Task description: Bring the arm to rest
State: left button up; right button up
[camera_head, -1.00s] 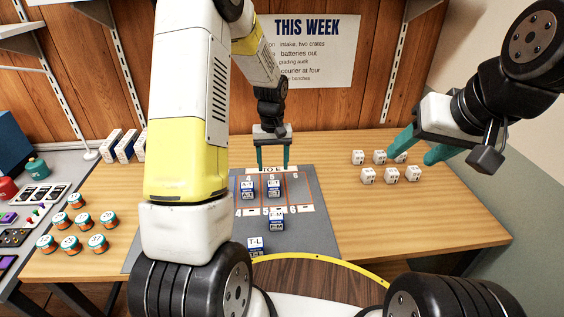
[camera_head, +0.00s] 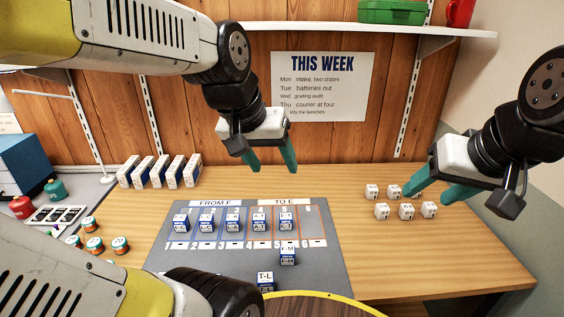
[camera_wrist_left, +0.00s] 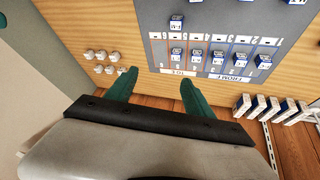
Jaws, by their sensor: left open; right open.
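My left gripper (camera_head: 272,162) is open and empty. It hangs above the back edge of the table, in front of the wooden wall, with its teal fingers pointing down. In the left wrist view its two fingers (camera_wrist_left: 158,92) stand apart with nothing between them. My right gripper (camera_head: 440,190) is open at the right, near the small white cubes (camera_head: 381,211), and holds nothing that I can see. My left arm's links cover the upper left and lower left of the head view.
A grey mat (camera_head: 330,277) has numbered slots, several holding blue-and-white boxes (camera_head: 233,222). One box (camera_head: 288,254) sits below slot 5, another (camera_head: 265,281) near the front. White-and-blue cartons (camera_head: 160,170) stand back left, orange-and-teal jars (camera_head: 95,245) at left. A shelf (camera_head: 350,29) runs above.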

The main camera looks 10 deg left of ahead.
pick_arm(q)
jog(key=shift+s+d+r+m+t, duration=0.15)
jog(key=shift+s+t, duration=0.05)
jog(key=shift+s, duration=0.7)
jog(key=shift+s+d+r+m+t, duration=0.1)
jog(key=shift+s+r+m+t, duration=0.1)
jog(key=shift+s, duration=0.65)
